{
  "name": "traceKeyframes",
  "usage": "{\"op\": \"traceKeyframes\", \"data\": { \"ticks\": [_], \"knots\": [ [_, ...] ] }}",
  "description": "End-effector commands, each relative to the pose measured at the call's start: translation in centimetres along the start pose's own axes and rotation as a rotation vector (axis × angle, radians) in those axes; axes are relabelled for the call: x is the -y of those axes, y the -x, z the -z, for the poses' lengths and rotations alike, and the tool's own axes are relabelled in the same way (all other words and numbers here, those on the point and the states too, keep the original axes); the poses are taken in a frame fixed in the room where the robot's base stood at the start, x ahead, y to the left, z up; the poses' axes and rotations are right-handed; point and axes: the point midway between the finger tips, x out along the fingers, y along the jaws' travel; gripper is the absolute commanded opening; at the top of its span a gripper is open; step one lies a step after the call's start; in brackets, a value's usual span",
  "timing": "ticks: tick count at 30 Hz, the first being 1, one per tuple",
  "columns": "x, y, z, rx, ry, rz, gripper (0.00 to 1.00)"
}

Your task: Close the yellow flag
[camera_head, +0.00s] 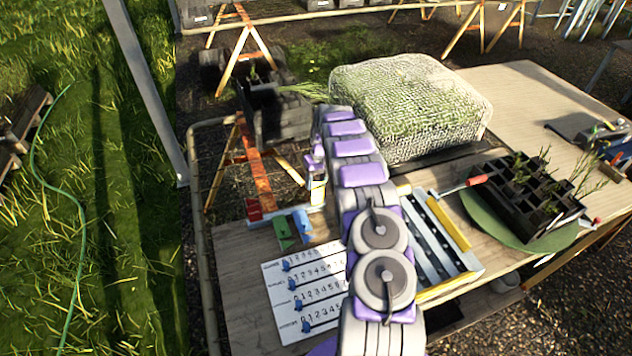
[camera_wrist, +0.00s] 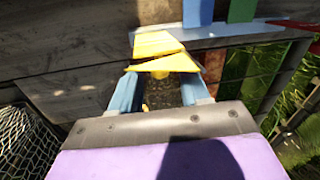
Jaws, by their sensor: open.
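The yellow flag (camera_wrist: 158,44) shows in the wrist view as yellow flat pieces just beyond my fingertips, at the edge of a pale strip. My gripper (camera_wrist: 161,88) has its two blue fingers apart, with dark ground and a small yellow bit visible between them. I cannot tell whether the fingers touch the flag. In the wrist view a blue flag (camera_wrist: 198,12), a green flag (camera_wrist: 242,10) and a red one (camera_wrist: 295,25) stand along the same strip. In the head view my gripper (camera_head: 317,187) is at the table's left end, and my arm hides much of that area.
A white board with numbered scales and blue sliders (camera_head: 305,290) lies on the table (camera_head: 235,262). A slatted frame (camera_head: 432,235), a mesh-covered block (camera_head: 410,105) and a black cell tray (camera_head: 520,195) on a green mat (camera_head: 490,222) stand to the right. Grass lies left.

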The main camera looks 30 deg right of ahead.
Motion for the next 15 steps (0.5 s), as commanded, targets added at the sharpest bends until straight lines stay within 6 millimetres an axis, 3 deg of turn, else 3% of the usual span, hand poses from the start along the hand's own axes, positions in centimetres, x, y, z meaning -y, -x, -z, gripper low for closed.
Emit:
{"op": "traceKeyframes", "data": {
  "ticks": [5,15],
  "knots": [
    [-0.02,0.01,0.00,0.000,0.000,0.000,0.44],
    [-0.04,0.00,-0.01,0.001,0.000,0.000,0.11]
  ]
}}
